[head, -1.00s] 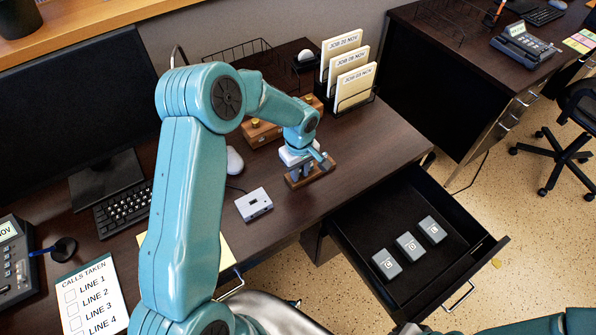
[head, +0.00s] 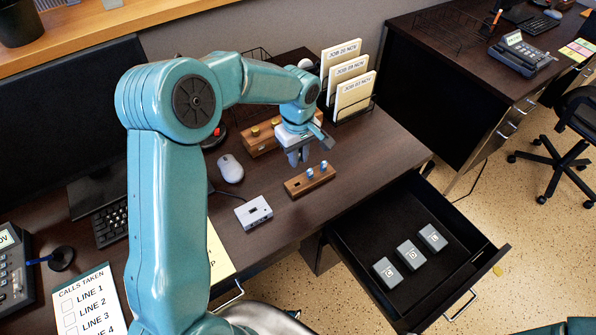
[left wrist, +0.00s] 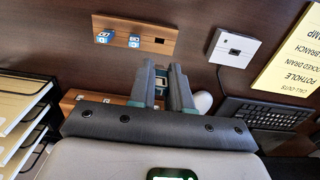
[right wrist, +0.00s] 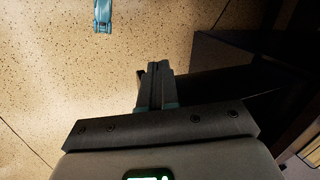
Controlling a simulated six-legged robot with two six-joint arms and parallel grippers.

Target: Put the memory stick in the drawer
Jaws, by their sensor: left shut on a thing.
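My left gripper (head: 298,156) is just above the desk, behind the wooden holder (head: 310,181). It is shut on a memory stick (left wrist: 160,78), mostly hidden between the fingers in the left wrist view. The holder also shows in the left wrist view (left wrist: 136,34); two blue-ended sticks stand in it and one slot at its end is empty. The drawer (head: 345,252) is pulled open at the desk's right front, with several lettered grey boxes (head: 411,254) in it. My right gripper (right wrist: 159,82) is shut and empty, over the speckled floor.
A grey box-shaped device (head: 253,212) and a mouse (head: 230,168) lie left of the holder. A second wooden block (head: 262,138) and a rack of job folders (head: 352,90) stand behind. The drawer's rear left floor is bare. The desk right of the holder is clear.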

